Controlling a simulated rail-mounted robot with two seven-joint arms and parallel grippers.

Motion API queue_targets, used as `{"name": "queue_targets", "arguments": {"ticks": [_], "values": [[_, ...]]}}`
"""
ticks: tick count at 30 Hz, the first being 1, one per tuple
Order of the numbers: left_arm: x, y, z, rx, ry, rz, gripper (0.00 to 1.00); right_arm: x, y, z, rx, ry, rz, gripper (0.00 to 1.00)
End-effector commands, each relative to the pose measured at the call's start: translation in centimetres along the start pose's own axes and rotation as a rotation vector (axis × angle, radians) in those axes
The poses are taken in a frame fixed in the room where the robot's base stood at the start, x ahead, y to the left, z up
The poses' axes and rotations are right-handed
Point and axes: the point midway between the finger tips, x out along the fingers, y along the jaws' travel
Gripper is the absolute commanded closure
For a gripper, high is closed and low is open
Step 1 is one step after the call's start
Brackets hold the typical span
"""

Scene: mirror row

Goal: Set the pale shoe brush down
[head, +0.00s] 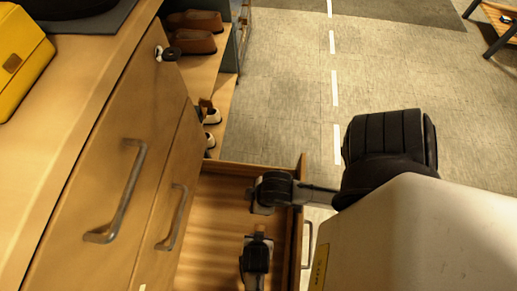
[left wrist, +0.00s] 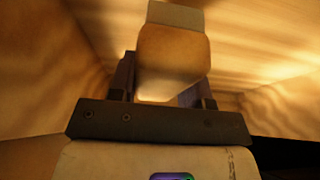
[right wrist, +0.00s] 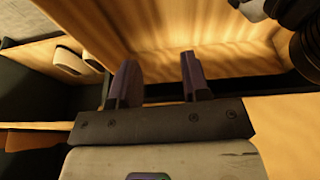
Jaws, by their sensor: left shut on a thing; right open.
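The pale shoe brush (left wrist: 172,60) is between the fingers of my left gripper (left wrist: 160,88) in the left wrist view. It is a cream block with a greyer end, and drawer walls and floor lie behind it. I cannot tell whether it touches the floor. In the head view my left gripper (head: 257,250) is over the open drawer (head: 215,225), and I cannot make out the brush there. My right gripper (right wrist: 154,82) is open and empty in the right wrist view, by the drawer's shelf-side end. It also shows in the head view (head: 264,196).
A wooden cabinet front with handles (head: 122,195) stands left of the drawer. Beyond it a shelf holds brown shoes (head: 195,42) and white shoes (head: 211,116). A yellow bag (head: 22,60) sits on the cabinet top. Grey floor (head: 285,100) is open beyond.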

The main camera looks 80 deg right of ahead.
Motion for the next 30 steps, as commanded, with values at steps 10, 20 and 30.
{"name": "queue_targets", "arguments": {"ticks": [10, 20, 30], "values": [[3.6, 0.0, 1.5, 0.001, 0.000, 0.000, 0.78, 3.1, 0.0, 1.0, -0.003, 0.000, 0.003, 0.57], [3.5, 0.0, 1.4, 0.000, 0.000, 0.000, 0.78, 2.8, 0.1, 0.9, -0.006, 0.000, 0.006, 0.57], [3.6, 0.0, 1.5, 0.000, 0.000, 0.000, 0.32, 2.9, 0.1, 0.9, -0.005, 0.000, 0.005, 0.57]]}}
